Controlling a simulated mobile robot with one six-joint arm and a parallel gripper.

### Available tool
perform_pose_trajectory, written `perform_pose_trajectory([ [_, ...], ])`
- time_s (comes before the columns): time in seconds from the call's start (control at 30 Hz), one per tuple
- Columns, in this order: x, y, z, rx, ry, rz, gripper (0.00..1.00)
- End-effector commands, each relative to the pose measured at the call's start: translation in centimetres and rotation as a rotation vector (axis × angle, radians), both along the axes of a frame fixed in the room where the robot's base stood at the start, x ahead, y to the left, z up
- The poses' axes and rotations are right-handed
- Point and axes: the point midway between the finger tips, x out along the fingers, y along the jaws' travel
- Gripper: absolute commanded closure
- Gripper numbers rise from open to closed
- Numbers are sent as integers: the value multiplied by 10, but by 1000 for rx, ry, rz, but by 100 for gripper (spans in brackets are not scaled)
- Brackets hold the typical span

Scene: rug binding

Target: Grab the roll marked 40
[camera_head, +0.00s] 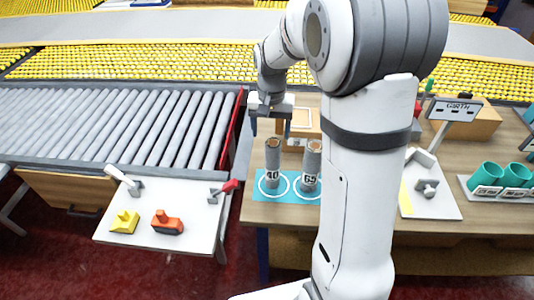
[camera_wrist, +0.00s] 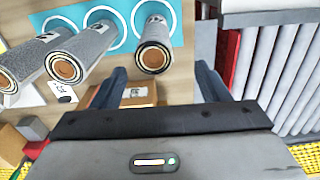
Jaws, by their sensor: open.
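The roll marked 40 (camera_head: 272,165) is a grey cylinder standing upright in a white ring on a blue mat (camera_head: 284,194), near the table's left edge. In the wrist view it is the rightmost roll (camera_wrist: 155,48), its brown core end facing me. My gripper (camera_head: 271,130) is open and empty, above and just behind this roll. In the wrist view its blue fingers (camera_wrist: 161,85) stand apart, with the roll's end ahead between them, not gripped. A second grey roll (camera_head: 311,166), which seems marked 69, stands to the right. A third roll (camera_wrist: 38,58) shows only in the wrist view.
A cardboard box (camera_head: 309,122) sits behind the rolls. A roller conveyor (camera_head: 120,122) with a red edge lies left. A side table (camera_head: 165,228) holds yellow and orange tools. Teal cups (camera_head: 500,176) and a GIRTH sign (camera_head: 454,110) are right. My arm hides part of the table.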

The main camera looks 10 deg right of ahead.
Motion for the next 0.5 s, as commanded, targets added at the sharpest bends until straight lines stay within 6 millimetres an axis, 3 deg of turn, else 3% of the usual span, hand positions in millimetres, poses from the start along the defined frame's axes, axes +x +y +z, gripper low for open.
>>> perform_pose_trajectory([
  [0.5, -7, -5, -59, 0, 9, -5, 31],
])
